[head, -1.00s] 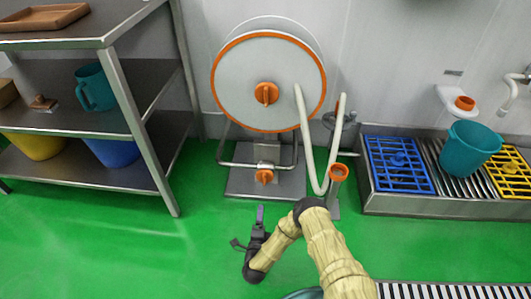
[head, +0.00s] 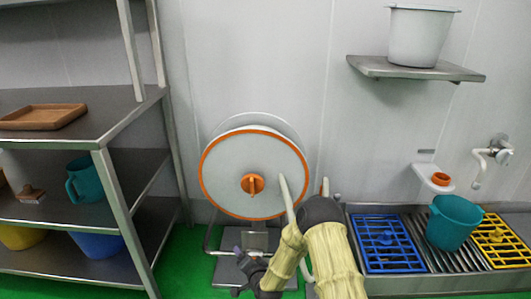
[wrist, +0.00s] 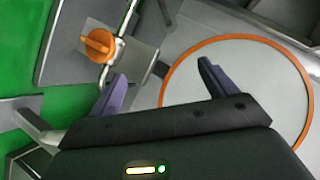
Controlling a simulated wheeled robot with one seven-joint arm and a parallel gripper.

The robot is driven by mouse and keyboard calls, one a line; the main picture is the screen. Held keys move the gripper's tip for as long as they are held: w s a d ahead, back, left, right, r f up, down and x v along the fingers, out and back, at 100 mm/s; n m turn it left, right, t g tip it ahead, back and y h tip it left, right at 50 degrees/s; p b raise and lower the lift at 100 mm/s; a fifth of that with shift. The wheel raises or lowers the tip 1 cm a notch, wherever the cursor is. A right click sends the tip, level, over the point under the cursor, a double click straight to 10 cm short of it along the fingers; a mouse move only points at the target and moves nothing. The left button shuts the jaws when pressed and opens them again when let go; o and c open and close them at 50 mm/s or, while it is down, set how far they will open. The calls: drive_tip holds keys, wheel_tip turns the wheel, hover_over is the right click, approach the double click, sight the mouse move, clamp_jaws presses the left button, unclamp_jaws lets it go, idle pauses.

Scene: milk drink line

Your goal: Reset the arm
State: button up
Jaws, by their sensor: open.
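My arm reaches forward from the bottom of the head view, with its sleeve-like tan links in front of the hose reel. My gripper (head: 240,256) is low, in front of the reel's base, and small in this view. In the wrist view my gripper (wrist: 162,85) shows two purple fingers spread apart with nothing between them. The white hose reel (head: 228,172) with an orange rim stands against the wall beyond the gripper. Its orange knob (wrist: 97,44) and disc also show in the wrist view. My arm hides part of the reel's base and hose.
A steel shelf rack (head: 112,185) stands at the left with a teal jug (head: 86,180), a brown tray (head: 42,116) and buckets. At the right, a teal bucket (head: 452,224) sits on a drain sink between blue (head: 388,243) and yellow grates (head: 498,241). A white bucket (head: 420,37) stands on a wall shelf (head: 400,68).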

drive_tip(key=s+d+r+n+g+h+p, duration=0.2)
drive_tip(key=s+d+r+n+g, duration=0.15)
drive_tip(key=d+r, duration=0.4)
drive_tip(key=s+d+r+n+g+h+p, duration=0.15)
drive_tip(key=s+d+r, duration=0.35)
drive_tip(key=r, duration=0.6)
drive_tip(key=s+d+r+n+g+h+p, duration=0.1)
drive_tip(key=s+d+r+g, duration=0.1)
drive_tip(key=s+d+r, duration=0.3)
drive_tip(key=s+d+r+g+p, duration=0.1)
drive_tip(key=s+r+p, duration=0.15)
drive_tip(key=s, duration=0.55)
drive_tip(key=s+d+r+n+g+h, duration=0.1)
drive_tip(key=s+d+r+g, duration=0.1)
drive_tip(key=s+d+r, duration=0.3)
wheel_tip(320, 180, up, 37)
drive_tip(key=s+a+p, duration=0.1)
drive_tip(key=p, duration=3.7)
drive_tip(key=shift+a, duration=0.35)
